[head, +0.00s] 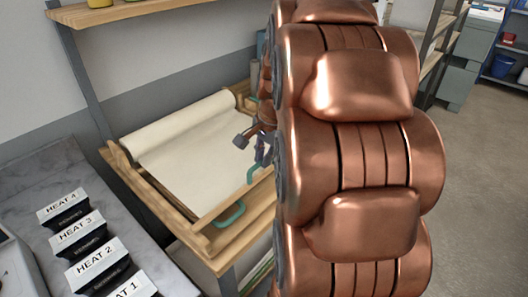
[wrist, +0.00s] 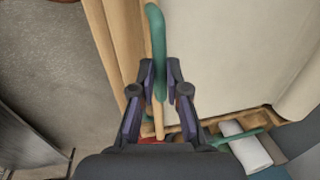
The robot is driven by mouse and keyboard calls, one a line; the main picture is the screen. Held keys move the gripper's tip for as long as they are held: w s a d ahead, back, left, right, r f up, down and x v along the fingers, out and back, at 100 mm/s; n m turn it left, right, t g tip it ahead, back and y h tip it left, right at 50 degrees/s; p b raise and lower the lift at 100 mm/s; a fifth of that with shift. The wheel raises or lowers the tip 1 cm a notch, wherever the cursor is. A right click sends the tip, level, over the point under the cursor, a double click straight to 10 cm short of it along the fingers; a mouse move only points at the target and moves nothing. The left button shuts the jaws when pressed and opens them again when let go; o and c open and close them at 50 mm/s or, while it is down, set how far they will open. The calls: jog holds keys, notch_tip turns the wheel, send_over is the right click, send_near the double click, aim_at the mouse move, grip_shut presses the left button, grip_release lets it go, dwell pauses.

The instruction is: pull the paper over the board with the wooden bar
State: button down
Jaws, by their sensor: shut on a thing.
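The cream paper (head: 195,150) lies flat over the board, running from its roll (head: 180,123) at the back toward the front edge. The wooden bar (head: 230,203) lies along the paper's front side, with a green handle (head: 231,214) on it and a second green handle (head: 253,173) beside my gripper (head: 263,155). In the wrist view my gripper (wrist: 159,82) is shut on a green handle (wrist: 156,38), with the pale bar (wrist: 158,122) running beneath. The paper (wrist: 220,50) is to its right. My arm hides the board's right part in the head view.
The wooden station frame (head: 120,160) stands against the wall. A grey counter (head: 40,175) with black blocks labelled HEAT (head: 83,240) is at the left. A white roll (wrist: 230,128) and a green item (wrist: 248,139) lie near the station's end. Open floor (head: 480,180) is at the right.

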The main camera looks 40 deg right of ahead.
jog(key=shift+s+d, duration=0.1)
jog(key=shift+s, duration=0.25)
jog(key=shift+r, duration=0.1)
jog(key=c, duration=1.2)
grip_release()
jog(key=r, duration=0.4)
jog(key=s+r, duration=0.1)
jog(key=r, duration=0.2)
jog(key=s+r, duration=0.1)
jog(key=r, duration=0.3)
jog(key=shift+s+d+r, duration=0.1)
jog(key=shift+s+r, duration=0.05)
jog(key=shift+r, duration=0.2)
